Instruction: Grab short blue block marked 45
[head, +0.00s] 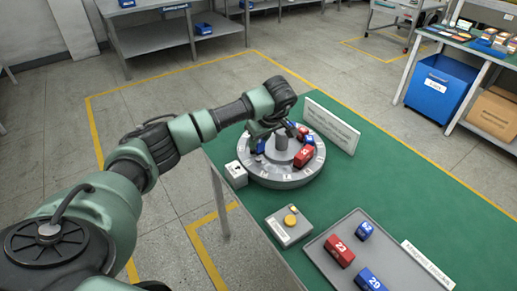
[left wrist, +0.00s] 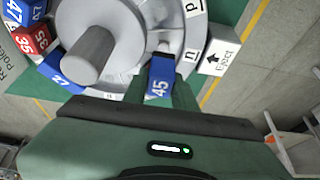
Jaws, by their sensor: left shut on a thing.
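The short blue block marked 45 (left wrist: 160,82) sits between the fingers of my left gripper (left wrist: 162,78) in the left wrist view, at the edge of the round grey hub (left wrist: 118,22). In the head view my left gripper (head: 258,136) is low over the left side of the hub (head: 282,180), shut on the block. The fingers and arm partly hide the block there. I cannot tell whether the block still touches the hub. My right gripper is not in view.
Other red (head: 303,156) and blue (head: 308,139) blocks stand around the hub's central post. A white Eject box (head: 236,172), a yellow-button box (head: 289,228) and a tray (head: 338,284) with several blocks share the green table. A white sign (head: 331,128) stands behind the hub.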

